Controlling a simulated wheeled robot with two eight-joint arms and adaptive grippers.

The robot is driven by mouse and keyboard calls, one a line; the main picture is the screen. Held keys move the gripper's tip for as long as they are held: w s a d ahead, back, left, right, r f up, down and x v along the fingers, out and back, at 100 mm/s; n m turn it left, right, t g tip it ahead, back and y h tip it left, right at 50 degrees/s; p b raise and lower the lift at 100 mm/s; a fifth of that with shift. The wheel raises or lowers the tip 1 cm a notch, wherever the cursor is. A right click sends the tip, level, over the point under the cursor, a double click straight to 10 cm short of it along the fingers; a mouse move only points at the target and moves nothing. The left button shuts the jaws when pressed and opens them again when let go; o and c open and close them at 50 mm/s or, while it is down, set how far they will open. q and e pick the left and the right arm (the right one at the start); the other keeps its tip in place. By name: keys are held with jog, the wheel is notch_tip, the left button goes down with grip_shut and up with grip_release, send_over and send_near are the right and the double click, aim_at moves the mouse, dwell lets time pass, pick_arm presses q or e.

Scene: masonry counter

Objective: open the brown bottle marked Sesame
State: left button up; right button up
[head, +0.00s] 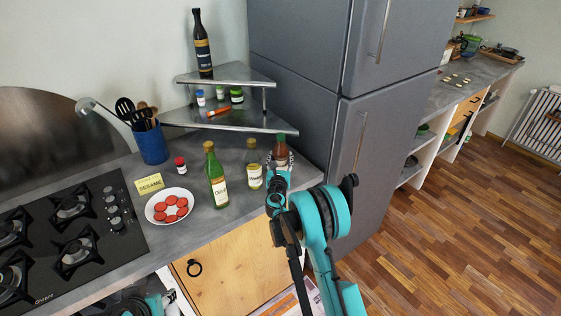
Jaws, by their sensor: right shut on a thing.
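The brown bottle (281,147) stands on the grey counter beside the fridge, with a dark green top on it. My right gripper (280,163) is shut on its body from the front. The gripper covers the lower part of the bottle and most of its label, so I cannot read its name. A yellow card marked Sesame (149,184) lies on the counter farther left. Only a teal and dark part of my left arm shows at the bottom left edge; its gripper does not show.
A green bottle (216,178) and a yellowish bottle (253,166) stand just left of the brown one. A plate (152,213) of red discs, a small red-capped jar (181,165) and a hob (72,230) lie farther left. A corner shelf (228,121) rises behind; the fridge (335,130) is close on the right.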

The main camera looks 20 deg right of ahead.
notch_tip(320, 180, up, 2)
jog(key=shift+r+p, duration=0.2)
jog(key=shift+p, duration=0.1)
jog(key=s+d+r+p, duration=0.2)
jog(key=d+r, duration=0.4)
jog(key=d, duration=0.5)
jog(key=shift+s+r, duration=0.25)
jog(key=shift+s, duration=0.4)
jog(key=shift+d, duration=0.1)
